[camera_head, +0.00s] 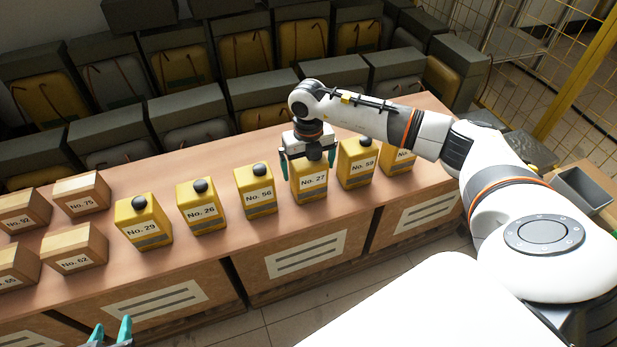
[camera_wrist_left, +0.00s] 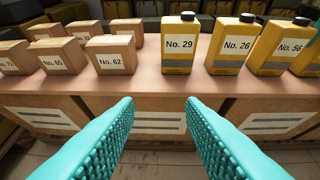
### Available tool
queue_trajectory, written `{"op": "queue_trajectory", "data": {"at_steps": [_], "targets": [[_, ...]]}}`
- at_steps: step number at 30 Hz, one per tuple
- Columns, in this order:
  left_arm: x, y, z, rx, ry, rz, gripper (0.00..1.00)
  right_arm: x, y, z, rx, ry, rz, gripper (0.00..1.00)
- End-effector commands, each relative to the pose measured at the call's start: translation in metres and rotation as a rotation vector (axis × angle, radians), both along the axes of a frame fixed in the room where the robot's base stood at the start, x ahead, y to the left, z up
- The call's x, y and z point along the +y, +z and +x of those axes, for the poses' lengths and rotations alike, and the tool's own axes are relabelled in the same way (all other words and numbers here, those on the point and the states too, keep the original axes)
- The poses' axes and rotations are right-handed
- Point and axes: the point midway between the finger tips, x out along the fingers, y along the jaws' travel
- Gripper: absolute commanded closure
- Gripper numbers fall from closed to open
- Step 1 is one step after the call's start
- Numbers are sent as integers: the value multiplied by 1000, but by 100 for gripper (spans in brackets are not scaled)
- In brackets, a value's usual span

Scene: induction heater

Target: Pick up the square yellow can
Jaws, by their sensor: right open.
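A row of square yellow cans with black caps stands on the wooden counter: No. 29 (camera_head: 142,222), No. 26 (camera_head: 200,209), No. 56 (camera_head: 256,192), No. 27 (camera_head: 309,184) and No. 53 (camera_head: 357,166), plus one partly hidden behind my right arm. My right gripper (camera_head: 308,160) is open, pointing down over can No. 27, with one teal finger on each side of its top. The gripper hides that can's cap; contact cannot be told. My left gripper (camera_head: 111,330) is open and empty in front of the counter; its fingers are apart in the left wrist view (camera_wrist_left: 158,105).
Several numbered brown boxes, such as No. 62 (camera_head: 75,247), stand on the counter's left (camera_head: 130,285). Grey-topped bins (camera_head: 190,120) line the back. A yellow mesh fence (camera_head: 560,90) and a grey bin (camera_head: 583,190) are at the right.

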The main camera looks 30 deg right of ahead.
Motion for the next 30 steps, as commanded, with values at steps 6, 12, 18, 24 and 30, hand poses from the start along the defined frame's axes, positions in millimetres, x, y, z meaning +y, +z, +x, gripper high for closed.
{"op": "queue_trajectory", "data": {"at_steps": [6,12,18,24,30], "targets": [[0,1,0,-3,0,-1,64,0,0,0,0,0,0,2],[0,0,0,-1,0,0,64,0,0,0,0,0,0,34],[0,0,0,0,0,0,64,0,2,1,-2,0,1,64],[0,0,0,1,0,0,64,0,2,1,-3,0,0,64],[5,-8,-11,91,7,21,64,0,19,1,-5,0,1,64]]}}
